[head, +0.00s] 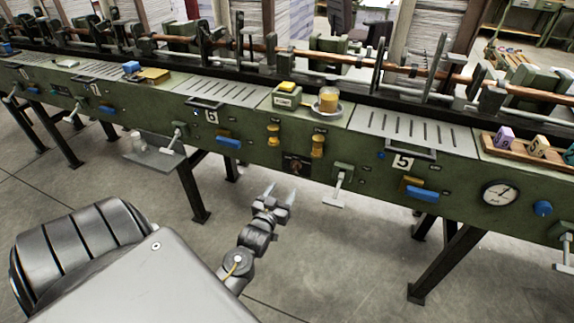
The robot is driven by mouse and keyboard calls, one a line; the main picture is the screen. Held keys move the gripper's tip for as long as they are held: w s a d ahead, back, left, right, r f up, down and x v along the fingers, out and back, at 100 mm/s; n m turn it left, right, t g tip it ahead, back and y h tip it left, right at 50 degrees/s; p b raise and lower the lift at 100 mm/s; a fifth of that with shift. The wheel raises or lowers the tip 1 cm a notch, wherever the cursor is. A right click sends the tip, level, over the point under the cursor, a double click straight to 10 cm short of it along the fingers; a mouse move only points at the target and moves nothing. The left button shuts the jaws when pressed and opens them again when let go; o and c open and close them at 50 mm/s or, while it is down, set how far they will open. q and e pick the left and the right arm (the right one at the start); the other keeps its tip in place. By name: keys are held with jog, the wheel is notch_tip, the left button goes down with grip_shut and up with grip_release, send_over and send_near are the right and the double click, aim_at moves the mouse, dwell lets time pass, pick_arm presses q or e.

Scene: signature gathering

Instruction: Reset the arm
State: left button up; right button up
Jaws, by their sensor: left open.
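My left gripper (279,195) shows in the head view, low in front of the long green machine (255,130). Its two pale fingertips are apart and nothing is between them. It is clear of the machine's front panel, over the grey floor. My right gripper is not in the picture.
The machine's front carries blue and yellow handles, levers and a dial (500,194). A cup of amber contents (328,100) stands on a grey dish on top. A wooden tray (520,152) with numbered blocks lies at the right. The floor (335,265) before the machine is open.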

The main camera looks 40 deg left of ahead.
pick_arm(q)
jog(key=shift+s+d, duration=0.15)
jog(key=shift+s, duration=0.3)
